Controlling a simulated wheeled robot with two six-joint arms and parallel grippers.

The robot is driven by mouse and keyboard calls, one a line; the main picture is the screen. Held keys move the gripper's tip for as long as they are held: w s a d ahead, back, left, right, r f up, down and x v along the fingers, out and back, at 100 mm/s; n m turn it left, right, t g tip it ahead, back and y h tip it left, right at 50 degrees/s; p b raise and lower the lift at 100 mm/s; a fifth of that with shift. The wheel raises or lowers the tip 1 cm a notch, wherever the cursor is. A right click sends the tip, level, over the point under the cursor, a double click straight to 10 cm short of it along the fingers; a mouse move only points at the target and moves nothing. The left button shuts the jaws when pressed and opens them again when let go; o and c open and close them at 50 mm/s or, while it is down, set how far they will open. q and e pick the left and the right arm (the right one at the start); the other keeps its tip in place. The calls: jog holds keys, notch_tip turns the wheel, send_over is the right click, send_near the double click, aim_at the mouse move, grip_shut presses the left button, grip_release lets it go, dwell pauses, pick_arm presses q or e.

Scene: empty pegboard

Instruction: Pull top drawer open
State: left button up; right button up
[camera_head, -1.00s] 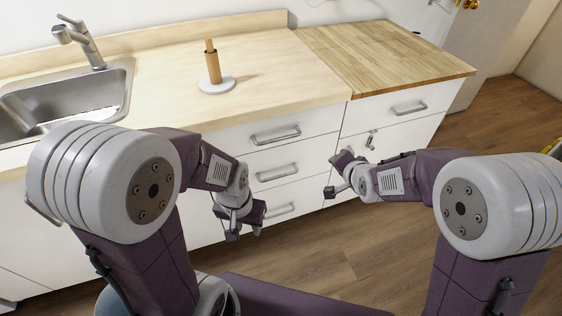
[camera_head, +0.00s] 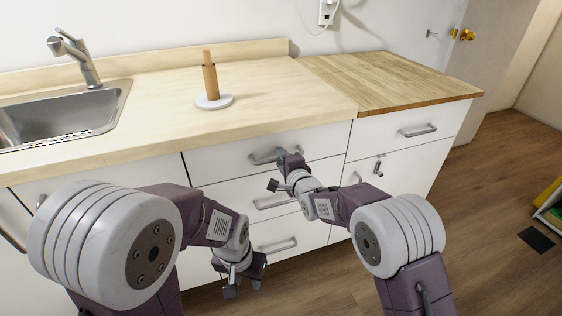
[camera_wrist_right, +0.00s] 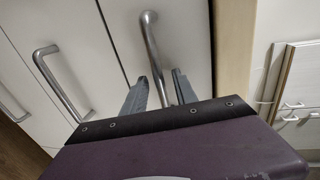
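The white top drawer (camera_head: 222,163) is shut, its front flush with the cabinet below the counter. Its silver bar handle (camera_head: 262,159) is partly hidden by my right gripper in the head view. My right gripper (camera_head: 279,173) is open at this handle. In the right wrist view, the top handle (camera_wrist_right: 151,40) runs down into the gap between the two fingers of my right gripper (camera_wrist_right: 160,88); contact cannot be told. My left gripper (camera_head: 243,285) is open and empty, low in front of the lower drawers.
Two lower drawers with handles (camera_head: 272,202) (camera_head: 277,245) sit below. A wood-topped cabinet (camera_head: 385,85) stands to the right. Free floor (camera_head: 480,210) lies at right.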

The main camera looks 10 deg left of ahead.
jog(key=shift+w+a, duration=0.2)
jog(key=shift+w, duration=0.15)
grip_shut()
jog(key=shift+f, duration=0.1)
dwell(1.1)
